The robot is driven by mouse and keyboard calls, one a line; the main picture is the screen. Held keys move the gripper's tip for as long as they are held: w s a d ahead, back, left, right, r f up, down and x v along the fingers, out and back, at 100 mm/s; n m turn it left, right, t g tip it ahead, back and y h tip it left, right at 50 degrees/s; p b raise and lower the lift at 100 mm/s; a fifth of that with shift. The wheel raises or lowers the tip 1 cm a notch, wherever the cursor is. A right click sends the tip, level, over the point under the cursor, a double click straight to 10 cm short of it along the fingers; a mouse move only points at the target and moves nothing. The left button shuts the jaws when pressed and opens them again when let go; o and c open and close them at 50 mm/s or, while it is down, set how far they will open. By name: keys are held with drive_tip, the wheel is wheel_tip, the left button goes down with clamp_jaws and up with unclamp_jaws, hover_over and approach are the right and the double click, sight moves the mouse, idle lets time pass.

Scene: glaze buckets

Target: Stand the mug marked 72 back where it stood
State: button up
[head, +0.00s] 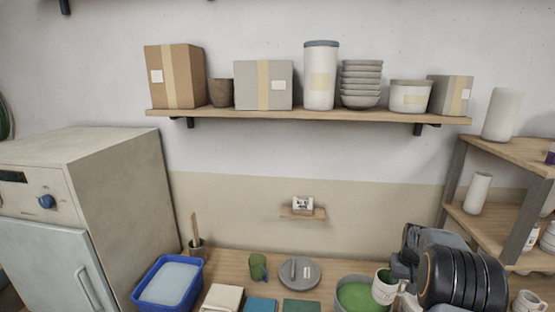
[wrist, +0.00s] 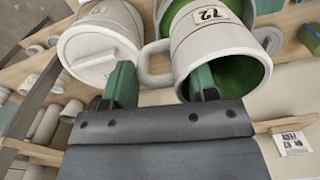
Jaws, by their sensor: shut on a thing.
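The mug marked 72 (wrist: 215,45) is off-white, with a label reading 72 on its side and green inside. My gripper (wrist: 160,85) is shut on it, with the mug's handle between the green-tipped fingers in the wrist view. In the head view, the held mug (head: 382,290) is at the lower right, beside my gripper (head: 399,271) and in front of the bucket of green glaze (head: 341,306). The mug looks tilted in the wrist view. Its label is too small to read in the head view.
A wooden rack (head: 500,232) with white vessels stands at the right. A small card (head: 302,203) stands on a wall ledge. A lidded white bucket (wrist: 90,48) shows in the wrist view.

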drive_tip(key=s+a+f+n+b, duration=0.1)
drive_tip(key=s+a+f, duration=0.3)
drive_tip(key=a+f, duration=0.4)
drive_tip(key=s+a+f+n+b, duration=0.1)
drive_tip(key=s+a+f, duration=0.3)
drive_tip(key=a+f, duration=0.4)
drive_tip(key=a+b, duration=0.1)
drive_tip(key=a, duration=0.6)
drive_tip(key=shift+s+f+n, duration=0.2)
drive_tip(key=shift+f+n, duration=0.2)
